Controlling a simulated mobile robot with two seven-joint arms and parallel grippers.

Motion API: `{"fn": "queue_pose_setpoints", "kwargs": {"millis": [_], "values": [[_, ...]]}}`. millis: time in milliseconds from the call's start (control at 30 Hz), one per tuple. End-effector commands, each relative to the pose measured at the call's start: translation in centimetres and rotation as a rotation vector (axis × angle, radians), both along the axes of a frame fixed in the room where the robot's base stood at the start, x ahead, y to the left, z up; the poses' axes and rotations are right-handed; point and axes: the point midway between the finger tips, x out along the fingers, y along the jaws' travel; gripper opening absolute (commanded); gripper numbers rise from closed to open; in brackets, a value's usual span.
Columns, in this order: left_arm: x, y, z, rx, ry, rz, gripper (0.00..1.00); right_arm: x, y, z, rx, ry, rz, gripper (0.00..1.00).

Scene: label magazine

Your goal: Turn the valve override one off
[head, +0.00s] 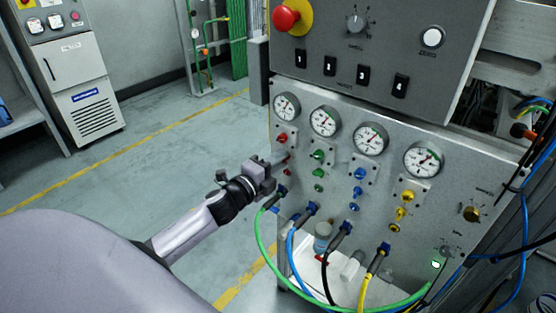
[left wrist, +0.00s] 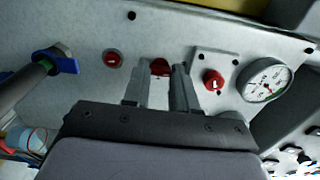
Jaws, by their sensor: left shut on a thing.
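The grey panel's leftmost column is red, under the first gauge (head: 286,107). A red knob on a square plate (head: 281,137) is at its top, and it also shows in the left wrist view (left wrist: 213,80). Below it is a small red knob (left wrist: 160,67), mostly hidden by my fingers; I cannot tell its turn angle. My left gripper (head: 281,159) is at the panel, and in the left wrist view (left wrist: 157,80) its fingers are shut on this red knob. A further small red part (left wrist: 113,59) sits beyond the fingers. I see no legible valve label. My right gripper is out of view.
Green (head: 319,155), blue (head: 359,174) and yellow (head: 407,196) knob columns stand to the right. Hoses, such as the green one (head: 262,240), plug in close below my gripper. A switch box (head: 345,40) juts out above. Open floor (head: 150,150) lies left.

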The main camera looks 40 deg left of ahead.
Motion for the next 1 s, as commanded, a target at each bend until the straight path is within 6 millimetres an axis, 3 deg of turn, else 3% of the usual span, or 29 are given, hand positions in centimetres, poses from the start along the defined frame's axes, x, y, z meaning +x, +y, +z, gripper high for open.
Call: {"fn": "queue_pose_setpoints", "kwargs": {"millis": [667, 700, 733, 1000], "values": [[-0.05, -0.07, -0.12, -0.057, 0.007, -0.002, 0.0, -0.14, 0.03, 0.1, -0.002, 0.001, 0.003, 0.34], [-0.05, -0.07, -0.11, -0.057, 0.007, -0.002, 0.4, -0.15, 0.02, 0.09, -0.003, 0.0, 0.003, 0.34], [-0.04, -0.06, -0.11, -0.057, 0.007, -0.002, 0.5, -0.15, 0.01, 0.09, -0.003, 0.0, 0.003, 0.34], [-0.02, -0.03, -0.05, -0.056, 0.005, -0.001, 0.52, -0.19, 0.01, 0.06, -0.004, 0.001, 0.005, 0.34]]}}
